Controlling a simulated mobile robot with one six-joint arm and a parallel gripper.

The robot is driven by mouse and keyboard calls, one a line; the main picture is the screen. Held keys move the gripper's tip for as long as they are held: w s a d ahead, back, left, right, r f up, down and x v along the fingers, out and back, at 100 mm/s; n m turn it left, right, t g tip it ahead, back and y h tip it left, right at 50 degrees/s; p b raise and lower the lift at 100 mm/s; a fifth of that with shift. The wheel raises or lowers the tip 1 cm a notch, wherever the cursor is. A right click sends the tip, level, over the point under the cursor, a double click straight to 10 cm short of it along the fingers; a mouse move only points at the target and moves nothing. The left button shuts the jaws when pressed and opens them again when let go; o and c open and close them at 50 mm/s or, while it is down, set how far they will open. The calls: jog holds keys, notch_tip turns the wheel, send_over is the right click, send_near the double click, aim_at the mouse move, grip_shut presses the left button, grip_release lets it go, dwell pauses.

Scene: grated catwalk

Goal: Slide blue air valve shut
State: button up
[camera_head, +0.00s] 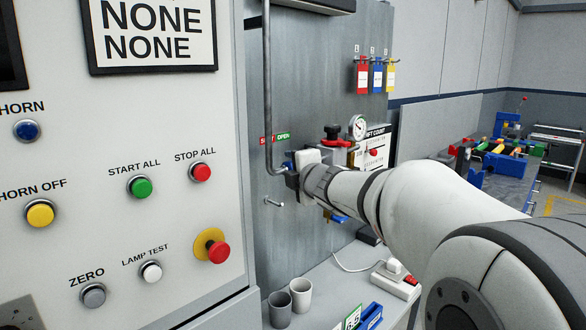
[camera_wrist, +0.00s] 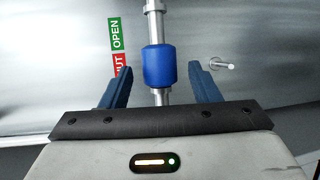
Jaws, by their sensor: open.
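The blue air valve (camera_wrist: 159,66) is a blue sleeve around a thin metal pipe (camera_wrist: 154,22) in the wrist view. A label with a green OPEN part (camera_wrist: 115,34) and a red SHUT part (camera_wrist: 118,65) is on the metal panel beside it. The sleeve sits between my gripper's (camera_wrist: 160,82) two blue fingers, with a gap on each side. My gripper is open. In the head view my gripper (camera_head: 290,170) is at the panel near the pipe (camera_head: 268,90), and my wrist hides most of the valve. The OPEN label (camera_head: 283,136) shows just above it.
A metal peg (camera_wrist: 222,65) sticks out of the panel to the right of the fingers. It also shows in the head view (camera_head: 274,203). A button cabinet (camera_head: 120,230) stands at the left. Two cups (camera_head: 301,294) and a power strip (camera_head: 396,281) are on the shelf below.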

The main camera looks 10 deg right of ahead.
jog(key=v, duration=0.5)
jog(key=s+d+f+m+g+h+p, duration=0.1)
jog(key=s+d+f+m+g+h, duration=0.15)
jog(key=s+f+m, duration=0.4)
jog(key=s+d+f+m+g+h+p, duration=0.1)
jog(key=s+d+f+m+g+h, duration=0.15)
jog(key=s+f+m+g, duration=0.3)
jog(key=s+a+f+m+g+y, duration=0.1)
jog(key=s+a+f+m+g, duration=0.1)
jog(key=s, duration=0.6)
jog(key=s+a+f+m+g+y, duration=0.1)
jog(key=s+a+f+m+g, duration=0.2)
jog(key=s+f+m, duration=0.3)
notch_tip(320, 180, down, 2)
jog(key=shift+s+a+f+m+g, duration=0.3)
jog(key=shift+s+a, duration=0.5)
jog(key=shift+s, duration=0.2)
